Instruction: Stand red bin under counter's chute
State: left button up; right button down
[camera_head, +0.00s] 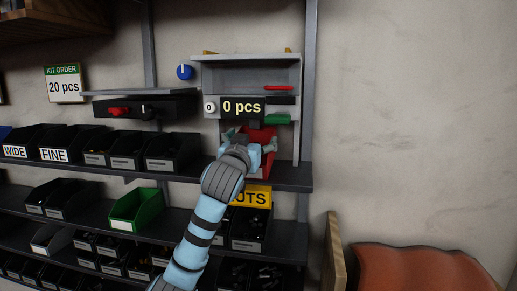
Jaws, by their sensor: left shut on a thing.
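The counter (246,78) is a grey box with a display reading "0 pcs", mounted above a dark shelf. The red bin (264,135) is under the counter, on or just above the shelf; which of these I cannot tell. The chute (254,125) seems to be the small dark part below the display, just above the bin. My left gripper (252,145) is shut on the red bin, and my arm hides its left and lower part. My right gripper is not in view.
Black bins stand on the shelf (290,177) to the left, some labelled "WIDE" and "FINE". A green bin (137,208) is one shelf lower. A grey post (308,90) stands just right of the counter. An orange rounded thing (425,268) is at bottom right.

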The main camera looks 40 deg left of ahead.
pick_arm(q)
jog(key=o, duration=1.4)
jog(key=shift+s+d+f, duration=0.15)
jog(key=shift+f, duration=0.2)
jog(key=o, duration=0.3)
jog(key=shift+s, duration=0.1)
jog(key=shift+o, duration=0.6)
jog(key=shift+a, duration=0.2)
jog(key=shift+w+a+f, duration=0.2)
jog(key=shift+w+a, duration=0.15)
jog(key=shift+w, duration=0.15)
jog(key=shift+s+d+r, duration=0.1)
jog(key=shift+s+d, duration=0.1)
jog(key=shift+d, duration=0.05)
jog(key=r+b+v, duration=0.1)
jog(key=b+v, duration=0.1)
jog(key=v, duration=1)
jog(key=shift+f, duration=0.2)
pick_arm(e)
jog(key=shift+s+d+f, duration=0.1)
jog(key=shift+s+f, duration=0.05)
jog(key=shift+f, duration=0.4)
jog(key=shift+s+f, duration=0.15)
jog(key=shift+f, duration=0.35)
pick_arm(q)
jog(key=shift+a, duration=0.1)
